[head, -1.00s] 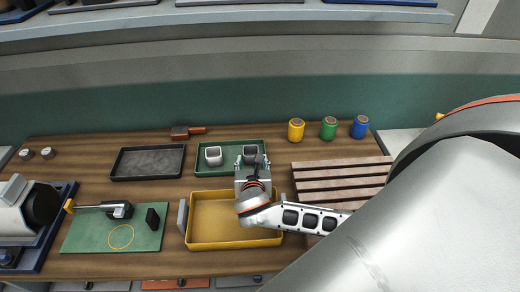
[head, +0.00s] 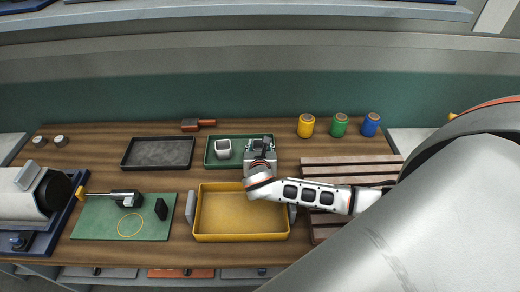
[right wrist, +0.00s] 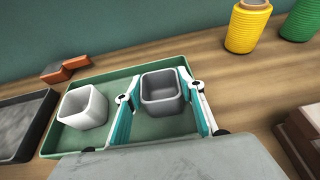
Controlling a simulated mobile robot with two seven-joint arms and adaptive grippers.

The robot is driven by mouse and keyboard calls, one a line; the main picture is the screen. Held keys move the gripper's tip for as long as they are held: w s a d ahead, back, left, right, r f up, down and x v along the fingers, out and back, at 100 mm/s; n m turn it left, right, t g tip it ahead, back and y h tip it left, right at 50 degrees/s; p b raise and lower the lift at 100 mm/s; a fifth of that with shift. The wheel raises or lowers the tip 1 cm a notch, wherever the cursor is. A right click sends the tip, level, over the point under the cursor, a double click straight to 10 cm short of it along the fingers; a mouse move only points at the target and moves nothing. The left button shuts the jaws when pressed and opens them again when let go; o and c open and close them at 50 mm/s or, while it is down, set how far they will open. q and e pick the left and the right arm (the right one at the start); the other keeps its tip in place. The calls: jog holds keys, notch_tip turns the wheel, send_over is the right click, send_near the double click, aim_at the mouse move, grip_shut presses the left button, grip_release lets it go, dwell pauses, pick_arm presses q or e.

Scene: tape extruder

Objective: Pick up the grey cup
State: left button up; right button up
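The grey cup (right wrist: 162,100) is square with rounded corners and stands upright in the right part of a green tray (right wrist: 105,139). In the right wrist view my right gripper (right wrist: 160,92) is open, with one finger on each side of the cup. A narrow gap shows at the left finger; the right finger is very close to the cup, and I cannot tell if it touches. In the head view my right gripper (head: 262,143) covers most of the cup. A white cup (right wrist: 83,107) stands to its left in the same tray. My left gripper is not in view.
A yellow tray (head: 240,236) lies in front of the green tray, and a black tray (head: 158,153) lies to its left. Yellow (head: 306,125), green (head: 340,125) and blue (head: 370,124) spools stand at the back right. A slatted wooden rack (head: 345,172) lies to the right.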

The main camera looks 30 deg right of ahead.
aim_at(260, 145)
jog(key=shift+c, duration=1.1)
jog(key=shift+r, duration=0.1)
notch_tip(260, 145, up, 20)
